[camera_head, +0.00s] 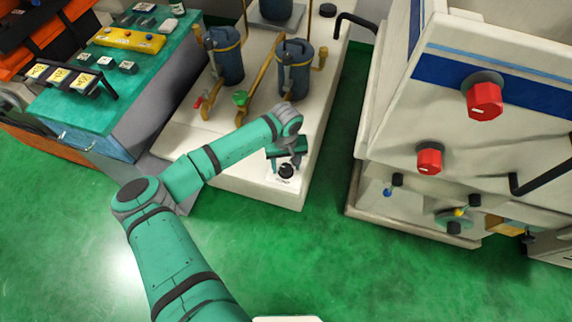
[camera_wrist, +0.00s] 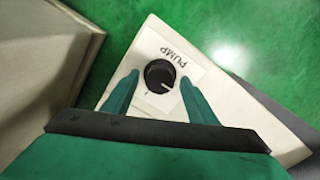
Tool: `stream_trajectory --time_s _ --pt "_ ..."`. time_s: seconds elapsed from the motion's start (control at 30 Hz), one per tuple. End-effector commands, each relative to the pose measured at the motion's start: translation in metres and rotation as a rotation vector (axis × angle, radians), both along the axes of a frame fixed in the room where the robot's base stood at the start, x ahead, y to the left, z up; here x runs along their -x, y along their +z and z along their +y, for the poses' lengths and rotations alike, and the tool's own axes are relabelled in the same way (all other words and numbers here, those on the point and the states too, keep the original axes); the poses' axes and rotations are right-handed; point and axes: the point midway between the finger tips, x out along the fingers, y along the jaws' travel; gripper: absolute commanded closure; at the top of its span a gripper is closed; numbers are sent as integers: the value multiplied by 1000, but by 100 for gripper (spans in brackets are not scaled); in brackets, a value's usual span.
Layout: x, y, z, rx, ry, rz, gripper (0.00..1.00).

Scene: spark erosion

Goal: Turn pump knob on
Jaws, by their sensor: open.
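The pump knob (camera_head: 286,171) is a round black knob on a white label at the front end of the white pump platform. In the wrist view the pump knob (camera_wrist: 160,75) sits on the label marked "PUMP", with a light pointer line towards the lower right. My gripper (camera_wrist: 155,92) is open, with its two green fingers on either side of the knob. I cannot tell whether they touch it. In the head view my gripper (camera_head: 288,158) is just behind and above the knob, partly hidden by my wrist.
Blue pump canisters (camera_head: 227,55) with brass pipes stand on the platform behind my arm. A green valve (camera_head: 240,97) is near the platform's left side. A white machine with red knobs (camera_head: 484,98) stands to the right. Green floor is free in front.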

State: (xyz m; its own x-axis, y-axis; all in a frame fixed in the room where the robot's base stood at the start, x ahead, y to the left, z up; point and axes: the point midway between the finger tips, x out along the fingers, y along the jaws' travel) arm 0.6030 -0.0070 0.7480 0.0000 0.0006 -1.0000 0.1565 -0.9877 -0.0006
Motion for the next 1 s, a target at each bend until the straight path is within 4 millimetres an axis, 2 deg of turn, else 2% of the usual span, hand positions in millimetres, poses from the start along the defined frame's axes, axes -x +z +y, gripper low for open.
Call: stream_trajectory --time_s 0.2,0.23,0.3,0.4,0.73,1.0 --pt "0 0 0 0 0 0 47" --pt "0 0 0 0 0 0 52" --pt "0 0 0 0 0 0 69" --pt "0 0 0 1 0 0 89" --pt "0 0 -1 2 -35 0 88" --pt "1 0 -1 4 -190 1 88"
